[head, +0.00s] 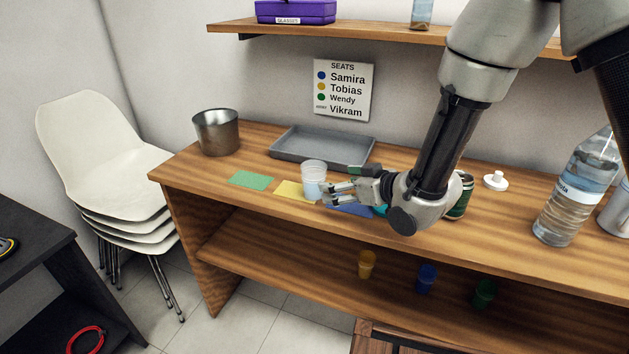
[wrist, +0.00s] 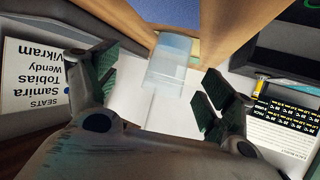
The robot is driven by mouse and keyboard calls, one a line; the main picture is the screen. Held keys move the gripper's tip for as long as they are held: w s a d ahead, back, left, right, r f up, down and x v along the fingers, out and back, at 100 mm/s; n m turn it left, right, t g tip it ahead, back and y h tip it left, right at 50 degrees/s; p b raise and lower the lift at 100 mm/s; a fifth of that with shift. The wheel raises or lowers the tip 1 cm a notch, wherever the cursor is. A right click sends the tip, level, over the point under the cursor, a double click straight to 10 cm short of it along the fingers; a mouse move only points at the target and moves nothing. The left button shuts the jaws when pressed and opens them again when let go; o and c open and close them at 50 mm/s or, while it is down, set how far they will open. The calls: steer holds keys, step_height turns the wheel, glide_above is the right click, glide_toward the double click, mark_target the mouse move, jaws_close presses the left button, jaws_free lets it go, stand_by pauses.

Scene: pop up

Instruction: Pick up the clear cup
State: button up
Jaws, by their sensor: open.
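The clear cup (head: 313,180) stands upright on the wooden counter, just right of the yellow card (head: 290,190). My gripper (head: 331,192) is close to the cup's right side, low over the counter, with its fingers pointing left towards it. In the wrist view the clear cup (wrist: 171,60) shows between and just ahead of the two spread fingers of my gripper (wrist: 166,82). The fingers are open and hold nothing. I cannot tell whether a fingertip touches the cup.
A grey tray (head: 290,151) lies behind the cup and a metal bucket (head: 216,132) stands at the left. A green card (head: 250,180) and a blue card (head: 350,210) flank the yellow one. A water bottle (head: 575,190) stands at the right. Coloured cups (head: 367,264) sit on the lower shelf.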

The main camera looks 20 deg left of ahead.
mark_target(314, 183)
steer(key=x, duration=0.2)
steer(key=s+x, duration=0.1)
steer(key=x, duration=0.2)
steer(key=a+x, duration=0.1)
steer(key=x, duration=0.2)
steer(key=shift+s+a+r, duration=0.1)
steer(key=shift+a+r, duration=0.05)
steer(key=shift+a, duration=0.1)
steer(key=c, duration=1.2)
